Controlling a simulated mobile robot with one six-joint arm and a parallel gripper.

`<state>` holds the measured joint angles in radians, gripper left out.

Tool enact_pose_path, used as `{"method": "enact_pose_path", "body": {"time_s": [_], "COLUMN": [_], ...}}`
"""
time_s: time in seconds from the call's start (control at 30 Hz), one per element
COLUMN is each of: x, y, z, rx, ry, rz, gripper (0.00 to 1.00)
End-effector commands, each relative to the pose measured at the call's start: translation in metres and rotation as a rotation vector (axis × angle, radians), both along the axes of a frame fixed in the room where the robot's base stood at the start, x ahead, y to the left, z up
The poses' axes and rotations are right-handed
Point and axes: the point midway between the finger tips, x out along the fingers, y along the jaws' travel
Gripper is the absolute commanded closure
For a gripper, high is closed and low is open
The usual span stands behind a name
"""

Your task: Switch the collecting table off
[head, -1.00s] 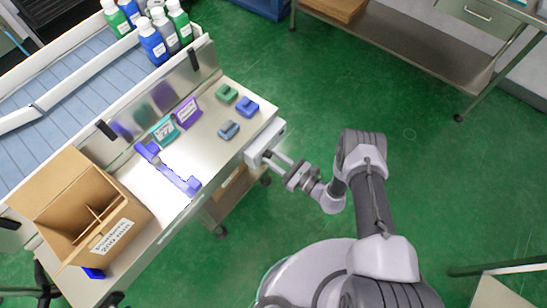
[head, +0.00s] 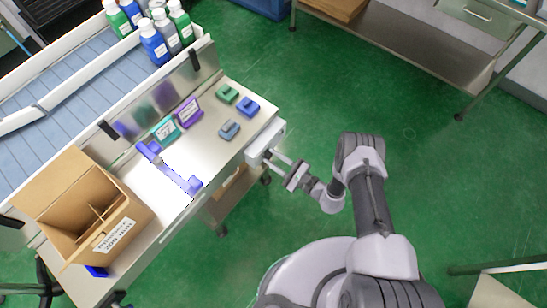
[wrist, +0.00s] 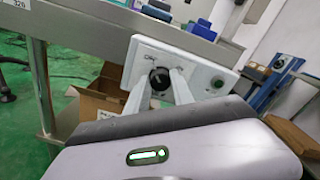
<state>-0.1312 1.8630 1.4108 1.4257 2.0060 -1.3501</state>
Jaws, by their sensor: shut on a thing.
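The collecting table (head: 215,150) is the light metal table at left in the head view. A white switch box (head: 265,138) is fixed to its right end; its front panel (wrist: 205,75) fills the middle of the wrist view. A black rotary knob (wrist: 160,78) sits on that panel, with small lettering above it, too small to read surely. My gripper (head: 272,157) is at the box. In the wrist view its two pale fingers (wrist: 160,88) stand on either side of the knob and are shut on it. The knob's pointer direction cannot be told.
On the table lie small blue, green and grey blocks (head: 229,130), a blue bracket (head: 170,168), label stands (head: 188,111) and an open carton (head: 125,222). Bottles (head: 153,44) stand on the conveyor behind.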

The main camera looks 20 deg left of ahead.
Motion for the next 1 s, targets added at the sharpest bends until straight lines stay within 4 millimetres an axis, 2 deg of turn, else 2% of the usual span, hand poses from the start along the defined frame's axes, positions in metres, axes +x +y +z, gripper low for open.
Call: {"method": "enact_pose_path", "body": {"time_s": [0.4, 0.43, 0.53, 1.0], "x": [-0.0005, -0.0005, -0.0004, -0.0004], "y": [-0.0002, -0.0002, -0.0002, -0.0012], "z": [-0.0006, -0.0006, -0.0005, 0.0001], "rx": [-0.004, -0.004, -0.003, -0.003], "ry": [-0.006, -0.006, -0.005, -0.005], "rz": [0.0, 0.0, -0.001, -0.001], "gripper": [1.0, 0.7, 0.5, 0.5]}}
